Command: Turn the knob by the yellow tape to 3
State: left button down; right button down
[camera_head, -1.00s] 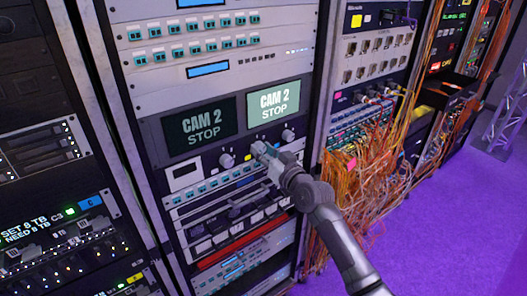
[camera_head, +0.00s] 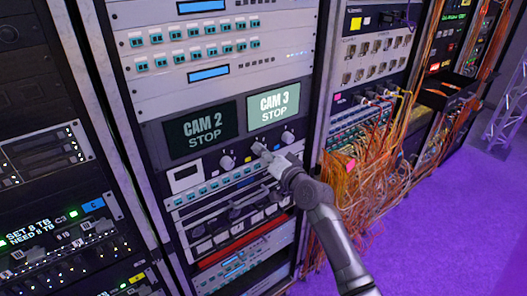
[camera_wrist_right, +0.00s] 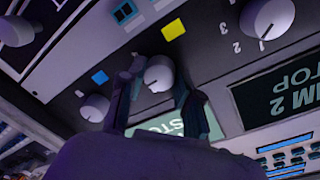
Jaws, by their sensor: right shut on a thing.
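The knob by the yellow tape (camera_wrist_right: 158,75) is a small white-grey knob with a dark pointer line. My right gripper (camera_wrist_right: 152,92) has its two dark fingers on either side of it and is shut on it. The yellow tape (camera_wrist_right: 173,30) is a small square beside this knob. In the head view my right gripper (camera_head: 262,155) reaches the panel from the lower right and partly hides the knob. The right screen (camera_head: 274,106) above reads CAM 3 STOP; the left screen (camera_head: 202,130) reads CAM 2 STOP. My left gripper is not in view.
A neighbouring knob (camera_head: 227,162) sits to the left and another (camera_head: 288,137) to the right. In the wrist view a blue tape square (camera_wrist_right: 100,77) lies near one of them. Orange cables (camera_head: 365,170) hang from the rack to the right. Purple floor lies beyond.

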jog(key=shift+m, duration=1.1)
jog(key=c, duration=0.8)
grip_release()
jog(key=v, duration=1.2)
jog(key=shift+d, duration=0.15)
